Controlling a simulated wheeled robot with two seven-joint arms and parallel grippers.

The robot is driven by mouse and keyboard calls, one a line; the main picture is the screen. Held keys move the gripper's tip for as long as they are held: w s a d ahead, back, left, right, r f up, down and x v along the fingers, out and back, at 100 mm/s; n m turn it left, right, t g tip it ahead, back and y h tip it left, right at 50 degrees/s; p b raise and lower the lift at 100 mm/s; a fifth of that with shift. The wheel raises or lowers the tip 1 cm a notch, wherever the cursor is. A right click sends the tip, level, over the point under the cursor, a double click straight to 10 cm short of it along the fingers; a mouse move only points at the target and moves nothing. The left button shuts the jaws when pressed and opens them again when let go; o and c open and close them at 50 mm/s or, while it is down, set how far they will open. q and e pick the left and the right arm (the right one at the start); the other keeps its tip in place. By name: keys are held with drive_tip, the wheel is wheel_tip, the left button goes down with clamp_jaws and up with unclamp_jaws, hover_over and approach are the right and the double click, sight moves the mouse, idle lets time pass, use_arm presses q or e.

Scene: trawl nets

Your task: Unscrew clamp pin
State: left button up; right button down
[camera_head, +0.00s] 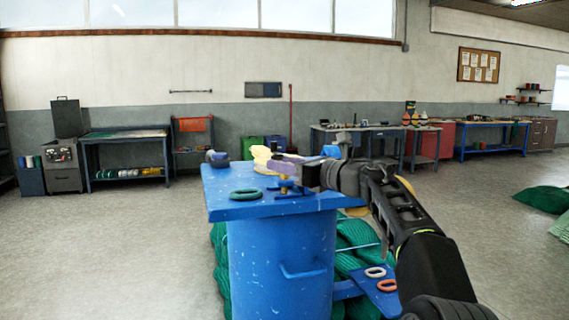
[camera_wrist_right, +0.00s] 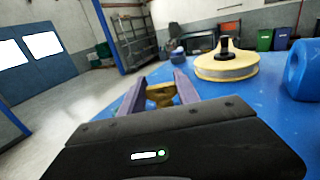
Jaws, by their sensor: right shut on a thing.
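My right gripper (camera_head: 284,166) reaches in from the right over the blue bench top (camera_head: 222,184). In the right wrist view its two purplish fingers (camera_wrist_right: 160,92) are shut on a small brass-coloured piece, which looks like the clamp pin (camera_wrist_right: 161,96). A blue clamp-like fitting (camera_head: 290,189) stands on the bench top just below the fingers in the head view. The gripper hides most of the pin there, and I cannot tell how far it is screwed in. My left gripper is not in view.
A green rope ring (camera_head: 246,194) lies on the bench top near its front. A yellowish reel (camera_wrist_right: 226,66) and a blue roll (camera_wrist_right: 303,70) stand on it in the wrist view. Green nets (camera_head: 358,236) lie around the blue drum (camera_head: 270,262). The floor at left is clear.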

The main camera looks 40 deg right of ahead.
drive_tip(key=shift+f, duration=0.1)
drive_tip(key=c, duration=0.9)
unclamp_jaws()
drive_tip(key=b+v, duration=0.1)
drive_tip(key=v, duration=0.6)
drive_tip(key=shift+s+b, duration=0.35)
drive_tip(key=shift+s, duration=0.05)
